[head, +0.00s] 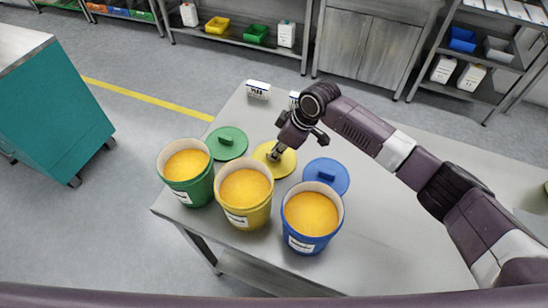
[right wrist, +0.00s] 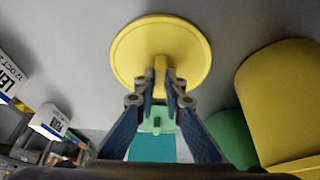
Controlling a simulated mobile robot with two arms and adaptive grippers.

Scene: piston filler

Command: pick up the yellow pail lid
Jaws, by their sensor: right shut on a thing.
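The yellow pail lid (head: 287,168) is a round disc with a bar handle, behind the yellow pail (head: 244,212) at the table. My right gripper (head: 276,154) comes down over it from the right and is shut on its handle. In the right wrist view the fingertips (right wrist: 161,86) close around the handle of the yellow lid (right wrist: 135,45). I cannot tell whether the lid touches the table. The yellow pail is open and full of orange-yellow contents. My left gripper is not in view.
A green lid (head: 221,148) and a blue lid (head: 333,168) lie on either side. The open green pail (head: 197,190) and blue pail (head: 309,243) flank the yellow pail. Small labelled boxes (head: 258,90) stand at the table's back. The table (head: 398,235) is clear at right.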

